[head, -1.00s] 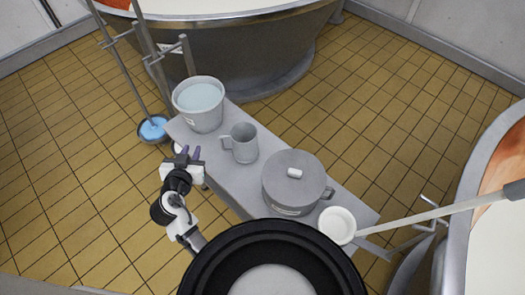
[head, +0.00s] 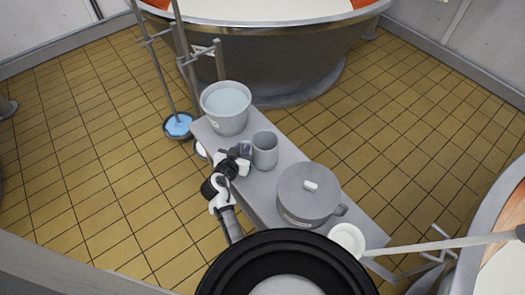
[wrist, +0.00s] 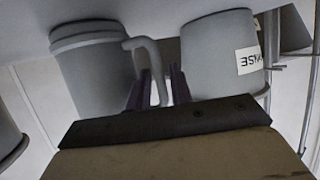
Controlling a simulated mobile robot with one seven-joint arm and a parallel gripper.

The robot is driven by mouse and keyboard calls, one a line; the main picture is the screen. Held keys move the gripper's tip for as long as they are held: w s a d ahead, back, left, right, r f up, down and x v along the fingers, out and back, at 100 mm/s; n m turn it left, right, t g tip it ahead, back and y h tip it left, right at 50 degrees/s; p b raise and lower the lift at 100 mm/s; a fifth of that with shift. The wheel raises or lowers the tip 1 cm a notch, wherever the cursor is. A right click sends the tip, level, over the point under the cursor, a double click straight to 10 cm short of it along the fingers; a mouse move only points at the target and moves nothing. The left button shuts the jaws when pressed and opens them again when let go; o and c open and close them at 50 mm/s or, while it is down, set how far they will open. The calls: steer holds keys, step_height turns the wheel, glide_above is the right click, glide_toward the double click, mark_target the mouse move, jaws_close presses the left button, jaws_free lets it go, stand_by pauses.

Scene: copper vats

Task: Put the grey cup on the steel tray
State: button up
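The grey cup (head: 265,152) stands upright on a narrow grey bench, between a bucket and a lidded pot. In the wrist view the cup (wrist: 92,75) is at the left, with its handle (wrist: 152,62) toward the middle. My gripper (head: 243,150) is at the cup's left side in the head view. In the wrist view its two dark fingers (wrist: 158,92) are apart, one on each side of the handle, with gaps visible; I see no clear grip. I cannot make out a steel tray in either view.
A bucket of pale liquid (head: 227,112) stands close behind the cup; its labelled side (wrist: 215,60) is near my fingers. A lidded grey pot (head: 308,195) and a long-handled white ladle (head: 347,239) are nearer. The grey bench (head: 258,192) has little bare room.

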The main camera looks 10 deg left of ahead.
steer(key=shift+x, duration=1.5)
jaws_close()
